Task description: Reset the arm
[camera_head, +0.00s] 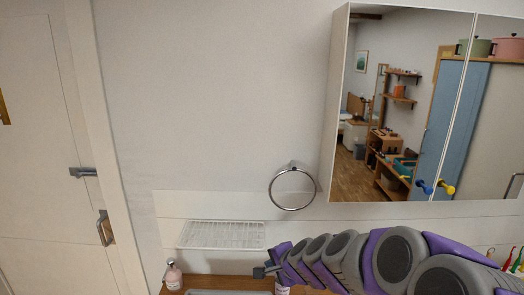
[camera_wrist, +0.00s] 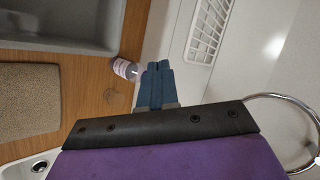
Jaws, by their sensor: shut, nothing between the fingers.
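My arm, grey and purple, reaches in from the lower right of the head view. My gripper (camera_head: 262,271) is at its end, low in the picture, over the wooden counter (camera_head: 215,281). In the wrist view my gripper (camera_wrist: 159,66) shows as two dark blue fingers pressed together, with nothing between them. A small bottle with a pale label (camera_wrist: 125,68) is just left of the fingertips in that view. I cannot tell if they touch.
A pink bottle (camera_head: 173,276) stands on the counter at left. A white wire rack (camera_head: 222,235) and a metal towel ring (camera_head: 292,188) are on the wall. A mirrored cabinet (camera_head: 338,100) hangs upper right. A grey sink (camera_wrist: 60,22) is upper left in the wrist view.

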